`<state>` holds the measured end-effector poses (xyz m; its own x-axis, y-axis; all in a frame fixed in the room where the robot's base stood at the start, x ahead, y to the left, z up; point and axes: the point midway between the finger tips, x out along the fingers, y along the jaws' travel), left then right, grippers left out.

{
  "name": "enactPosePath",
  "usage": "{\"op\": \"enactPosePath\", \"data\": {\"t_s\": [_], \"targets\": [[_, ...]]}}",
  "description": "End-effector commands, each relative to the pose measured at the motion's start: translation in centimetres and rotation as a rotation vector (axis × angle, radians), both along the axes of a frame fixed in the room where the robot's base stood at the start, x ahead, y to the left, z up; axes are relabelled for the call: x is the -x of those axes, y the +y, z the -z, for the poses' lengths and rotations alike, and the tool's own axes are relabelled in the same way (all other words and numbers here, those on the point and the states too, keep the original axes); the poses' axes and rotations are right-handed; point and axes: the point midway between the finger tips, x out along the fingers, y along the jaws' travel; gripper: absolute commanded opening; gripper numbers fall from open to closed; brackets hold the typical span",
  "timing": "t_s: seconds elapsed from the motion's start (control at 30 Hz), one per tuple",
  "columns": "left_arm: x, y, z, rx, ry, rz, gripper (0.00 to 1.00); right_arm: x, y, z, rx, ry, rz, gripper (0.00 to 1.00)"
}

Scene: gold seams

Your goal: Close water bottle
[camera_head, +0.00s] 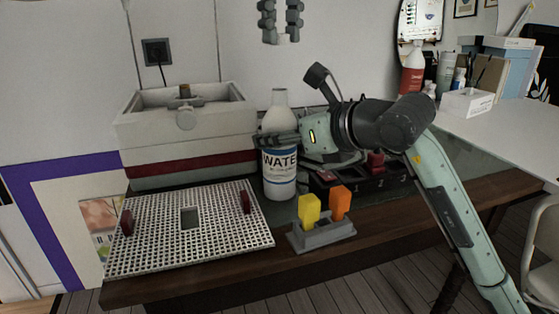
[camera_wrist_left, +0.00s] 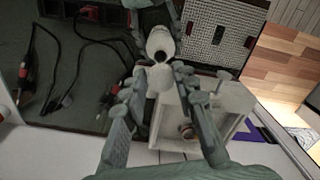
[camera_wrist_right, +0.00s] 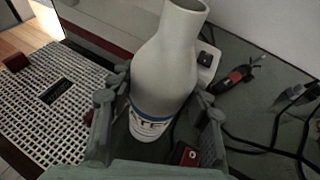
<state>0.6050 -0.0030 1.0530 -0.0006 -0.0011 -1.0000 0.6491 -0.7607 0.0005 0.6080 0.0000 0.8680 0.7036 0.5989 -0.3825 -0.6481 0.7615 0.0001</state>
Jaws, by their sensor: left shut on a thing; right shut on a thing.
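The white water bottle (camera_head: 279,180) with a blue and white label stands upright on the workbench. Its neck also shows in the left wrist view (camera_wrist_left: 160,42), with a dark open mouth. My right gripper (camera_head: 280,140) comes in from the right and is shut around the bottle's body; the right wrist view shows the bottle (camera_wrist_right: 168,75) between its fingers. My left gripper (camera_head: 281,28) points down above the bottle, apart from it. It is shut on a small whitish cap (camera_head: 282,39), which shows between its fingertips in the left wrist view (camera_wrist_left: 160,78).
A white perforated board (camera_head: 180,240) lies left of the bottle. A grey holder (camera_head: 322,236) with yellow and orange tools stands in front. A white box-like basin (camera_head: 185,128) stands behind left. Cables and a dark tray (camera_head: 365,185) lie on the right.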

Motion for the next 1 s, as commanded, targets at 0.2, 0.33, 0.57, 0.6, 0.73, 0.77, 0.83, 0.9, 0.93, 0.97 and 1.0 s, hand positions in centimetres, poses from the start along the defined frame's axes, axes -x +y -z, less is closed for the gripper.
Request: {"op": "enactPosePath", "data": {"t_s": [0.2, 0.33, 0.57, 0.6, 0.73, 0.77, 0.83, 0.9, 0.93, 0.97, 1.0], "targets": [[0.0, 0.0, 0.6, -0.002, 0.003, 0.002, 0.17, 0.0, 0.0, 0.0, 0.001, 0.001, 0.000, 0.00], [0.1, 0.1, 2.5, -0.002, 0.004, 0.002, 0.17, 0.0, 0.0, 0.0, 0.000, 0.000, 0.000, 0.00], [0.1, 0.0, 4.9, -0.001, 0.000, 0.000, 0.17, 0.0, 0.0, 0.0, 0.000, 0.000, 0.000, 0.00], [0.1, 0.0, 5.0, -0.001, -0.001, 0.000, 0.17, 0.0, 0.0, 0.0, 0.000, 0.000, 0.000, 0.00], [0.1, -0.1, 5.0, -0.001, -0.002, 0.000, 0.17, 0.0, 0.0, 0.0, 0.001, 0.001, 0.000, 0.00], [0.1, -0.1, 5.0, -0.001, -0.002, 0.000, 0.17, 0.0, 0.0, 0.0, 0.001, 0.001, 0.000, 0.00], [0.1, -0.1, 5.0, -0.002, -0.001, 0.000, 0.17, 0.0, 0.0, 0.0, 0.001, 0.001, 0.000, 0.00], [0.1, -0.1, 5.0, -0.002, -0.001, 0.000, 0.17, 0.0, 0.0, 0.0, 0.001, 0.001, 0.000, 0.00], [0.1, -0.1, 5.0, -0.002, -0.001, 0.000, 0.17, 0.0, 0.0, 0.0, 0.001, 0.001, 0.000, 0.00], [0.1, -0.1, 5.0, -0.002, -0.001, 0.000, 0.17, 0.0, 0.0, 0.0, 0.001, 0.001, 0.000, 0.00], [0.1, -0.1, 5.0, -0.002, -0.001, 0.000, 0.17, 0.0, 0.0, 0.0, 0.001, 0.001, 0.000, 0.00]]}}
